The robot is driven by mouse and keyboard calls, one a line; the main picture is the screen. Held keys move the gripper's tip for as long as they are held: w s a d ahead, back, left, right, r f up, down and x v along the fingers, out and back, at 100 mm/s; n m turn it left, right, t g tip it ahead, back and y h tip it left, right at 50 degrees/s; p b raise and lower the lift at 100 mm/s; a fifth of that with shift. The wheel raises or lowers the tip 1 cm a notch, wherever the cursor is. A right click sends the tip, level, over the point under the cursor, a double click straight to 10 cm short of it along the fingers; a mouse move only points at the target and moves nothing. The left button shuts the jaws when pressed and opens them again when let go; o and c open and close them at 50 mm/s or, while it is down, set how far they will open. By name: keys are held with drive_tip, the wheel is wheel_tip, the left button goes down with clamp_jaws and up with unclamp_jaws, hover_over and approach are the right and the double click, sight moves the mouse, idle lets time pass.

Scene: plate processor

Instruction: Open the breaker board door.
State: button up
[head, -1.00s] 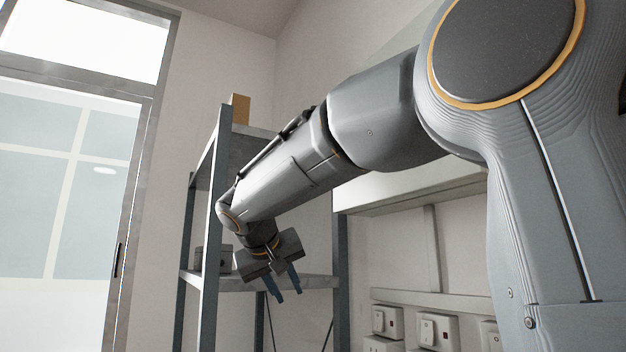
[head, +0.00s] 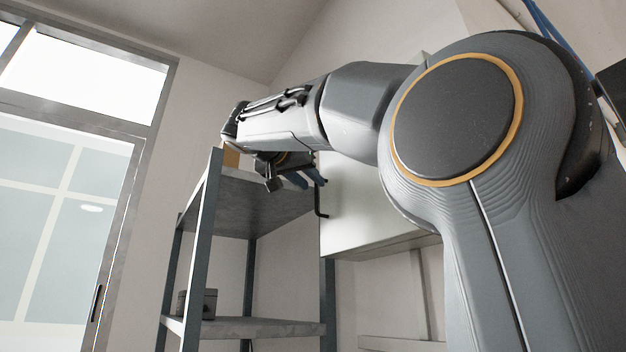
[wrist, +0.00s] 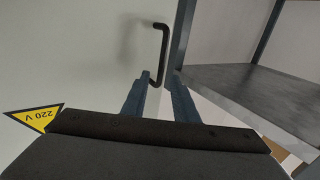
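The breaker board (head: 365,205) is a pale box on the wall, right of the shelf in the head view. Its door (wrist: 75,50) fills the left of the wrist view and looks shut. A black bar handle (wrist: 164,55) stands at the door's edge; it also shows in the head view (head: 320,205). My gripper (wrist: 159,80) is open, with blue-grey fingers apart and nothing between them. The handle lies just beyond the fingertips, roughly in line with the gap. In the head view my gripper (head: 307,180) is up and left of the handle; contact is not visible.
A metal shelf (head: 235,200) stands directly left of the board, its upper shelf (wrist: 262,90) close to my gripper on the right. A yellow 220 V sign (wrist: 35,117) is on the door. A grey box (head: 198,303) sits on the lower shelf.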

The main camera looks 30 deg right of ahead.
drive_tip(key=shift+p+x, duration=0.3)
drive_tip(key=shift+x, duration=0.9)
clamp_jaws()
idle(0.6)
